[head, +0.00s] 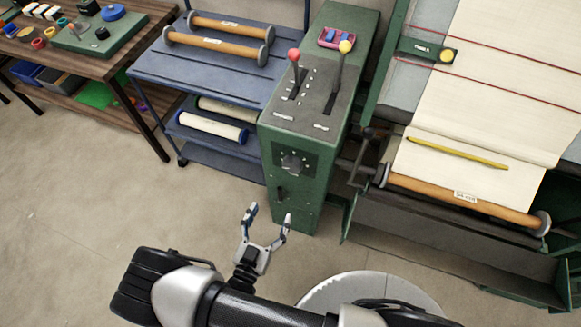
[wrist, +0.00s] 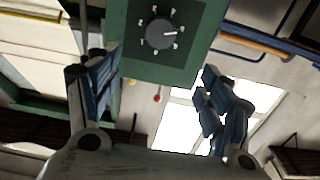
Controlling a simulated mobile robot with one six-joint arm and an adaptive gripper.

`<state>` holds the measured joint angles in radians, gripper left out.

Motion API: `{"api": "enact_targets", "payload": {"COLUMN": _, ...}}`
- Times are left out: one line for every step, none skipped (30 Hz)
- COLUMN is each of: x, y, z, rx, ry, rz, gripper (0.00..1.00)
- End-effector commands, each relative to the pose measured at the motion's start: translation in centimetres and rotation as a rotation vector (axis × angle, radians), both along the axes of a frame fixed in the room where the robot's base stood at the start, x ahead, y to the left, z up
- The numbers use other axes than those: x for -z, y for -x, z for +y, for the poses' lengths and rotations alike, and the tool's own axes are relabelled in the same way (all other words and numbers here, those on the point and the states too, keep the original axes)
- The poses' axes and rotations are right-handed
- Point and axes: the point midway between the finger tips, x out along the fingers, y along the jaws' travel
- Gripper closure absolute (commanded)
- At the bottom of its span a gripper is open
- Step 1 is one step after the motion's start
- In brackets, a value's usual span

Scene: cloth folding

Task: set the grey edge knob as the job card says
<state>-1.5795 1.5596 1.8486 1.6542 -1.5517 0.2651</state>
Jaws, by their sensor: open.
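The grey edge knob (head: 292,163) is a round dark dial on the front of the green console (head: 285,215). It also shows in the wrist view (wrist: 160,33), ringed by several small pale marks too small to read. A pale pointer line on it points toward the right of that view. My gripper (head: 268,216) is open and empty, below and in front of the knob, apart from it. In the wrist view its fingers (wrist: 157,80) stand wide apart, with the knob above the gap. I cannot make out a job card for certain.
A red-topped lever (head: 294,56) and a yellow-topped lever (head: 345,47) stand on the console top. A blue cart (head: 205,70) with rollers is left of it. A machine with cloth and a wooden roller (head: 465,198) is right. The floor before the console is clear.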

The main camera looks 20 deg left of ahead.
Motion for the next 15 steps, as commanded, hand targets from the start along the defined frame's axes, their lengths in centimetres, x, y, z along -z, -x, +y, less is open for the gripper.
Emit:
{"api": "enact_targets", "payload": {"x": 0.0, "y": -0.6, "z": -0.2, "rx": 0.006, "ry": 0.001, "rz": -0.001, "gripper": 0.27}}
{"api": "enact_targets", "payload": {"x": 0.0, "y": -1.1, "z": -0.2, "rx": 0.006, "ry": 0.000, "rz": 0.000, "gripper": 0.27}}
{"api": "enact_targets", "payload": {"x": 0.1, "y": -1.8, "z": -0.3, "rx": 0.008, "ry": 0.000, "rz": 0.001, "gripper": 0.27}}
{"api": "enact_targets", "payload": {"x": 0.1, "y": -2.3, "z": -0.4, "rx": 0.008, "ry": 0.000, "rz": 0.001, "gripper": 0.27}}
{"api": "enact_targets", "payload": {"x": 0.1, "y": -2.9, "z": -0.5, "rx": 0.010, "ry": 0.000, "rz": 0.001, "gripper": 0.27}}
{"api": "enact_targets", "payload": {"x": 0.1, "y": -3.8, "z": -0.5, "rx": 0.010, "ry": -0.001, "rz": 0.001, "gripper": 0.27}}
{"api": "enact_targets", "payload": {"x": 0.1, "y": -4.5, "z": -0.6, "rx": 0.010, "ry": -0.001, "rz": 0.002, "gripper": 0.27}}
{"api": "enact_targets", "payload": {"x": 0.1, "y": -5.1, "z": -0.6, "rx": 0.010, "ry": 0.000, "rz": 0.002, "gripper": 0.27}}
{"api": "enact_targets", "payload": {"x": 0.1, "y": -6.0, "z": -0.7, "rx": 0.010, "ry": -0.001, "rz": 0.002, "gripper": 0.27}}
{"api": "enact_targets", "payload": {"x": 0.1, "y": -6.7, "z": -0.8, "rx": 0.011, "ry": -0.001, "rz": 0.002, "gripper": 0.27}}
{"api": "enact_targets", "payload": {"x": 0.1, "y": -7.3, "z": -0.8, "rx": 0.009, "ry": -0.001, "rz": 0.002, "gripper": 0.27}}
{"api": "enact_targets", "payload": {"x": 0.1, "y": -8.2, "z": -0.9, "rx": 0.009, "ry": -0.002, "rz": 0.002, "gripper": 0.27}}
{"api": "enact_targets", "payload": {"x": 0.1, "y": -8.9, "z": -1.0, "rx": 0.010, "ry": -0.002, "rz": 0.003, "gripper": 0.27}}
{"api": "enact_targets", "payload": {"x": 0.1, "y": -9.6, "z": -1.0, "rx": 0.010, "ry": -0.002, "rz": 0.003, "gripper": 0.27}}
{"api": "enact_targets", "payload": {"x": 0.1, "y": -10.4, "z": -1.0, "rx": 0.009, "ry": -0.002, "rz": 0.003, "gripper": 0.27}}
